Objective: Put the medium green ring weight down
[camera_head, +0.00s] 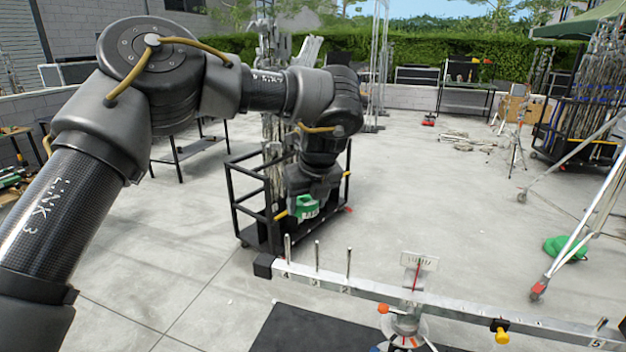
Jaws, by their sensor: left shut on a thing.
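My left arm reaches in from the left, and its gripper (305,214) points down beyond the left end of a metal balance beam (375,292). The gripper is shut on the green ring weight (308,206), held in the air beyond the beam's upright pegs. The wrist and fingers hide part of the weight. The beam has several thin pegs with numbers beside them; three bare pegs (317,256) stand near its left end. A small white scale plate with a red pointer (417,268) stands at its middle. My right gripper is not in view.
A black wheeled cart (243,200) with metal stands is behind the gripper. A larger green round object (566,248) lies on the floor at right beside a tripod leg (565,255). A yellow-and-black knob (500,330) is on the beam's front. Open concrete floor lies behind the beam.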

